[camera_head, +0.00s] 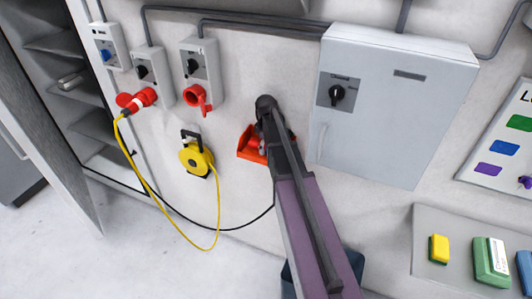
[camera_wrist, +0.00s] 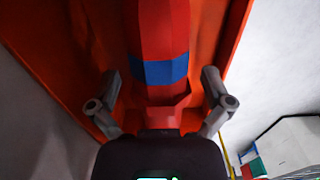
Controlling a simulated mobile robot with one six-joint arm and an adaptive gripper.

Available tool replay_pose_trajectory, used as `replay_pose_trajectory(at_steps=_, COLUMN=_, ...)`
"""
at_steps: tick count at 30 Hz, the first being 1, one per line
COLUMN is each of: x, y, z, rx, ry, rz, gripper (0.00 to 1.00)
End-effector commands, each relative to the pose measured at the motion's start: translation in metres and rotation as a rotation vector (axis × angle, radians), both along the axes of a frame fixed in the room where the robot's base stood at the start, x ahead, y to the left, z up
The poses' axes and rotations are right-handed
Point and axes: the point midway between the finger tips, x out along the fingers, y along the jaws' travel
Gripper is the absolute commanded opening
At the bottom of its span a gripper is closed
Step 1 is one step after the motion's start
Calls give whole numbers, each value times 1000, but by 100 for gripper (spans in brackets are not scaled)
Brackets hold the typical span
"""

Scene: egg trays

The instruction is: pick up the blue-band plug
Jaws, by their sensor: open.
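The blue-band plug (camera_wrist: 157,28) is a red faceted body with a blue band around it. It fills the upper middle of the wrist view. My gripper (camera_wrist: 160,78) is open, with one grey finger on each side of the plug near the blue band. Gaps show between the fingers and the plug. The plug lies in front of an orange-red holder (camera_wrist: 60,45); I cannot tell if they touch. In the head view the holder (camera_head: 247,146) is on the wall, and my arm covers most of it. The plug cannot be made out there.
A grey cabinet (camera_head: 390,110) stands close to the right of the holder. A yellow cable reel (camera_head: 195,160) is to its left. Red connectors (camera_head: 197,97) sit at the wall sockets. A yellow cable (camera_head: 172,222) hangs at left. A sloped panel with coloured blocks is lower right.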

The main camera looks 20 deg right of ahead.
Motion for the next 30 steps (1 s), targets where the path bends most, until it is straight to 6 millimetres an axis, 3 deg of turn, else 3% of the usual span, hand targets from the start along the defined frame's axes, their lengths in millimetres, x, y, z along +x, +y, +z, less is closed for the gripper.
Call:
replay_pose_trajectory(at_steps=6, x=0, y=0, z=-11, rx=0, ry=0, rz=0, gripper=100)
replay_pose_trajectory(at_steps=25, x=0, y=0, z=-11, rx=0, ry=0, rz=0, gripper=100)
replay_pose_trajectory(at_steps=30, x=0, y=0, z=-11, rx=0, ry=0, rz=0, gripper=50)
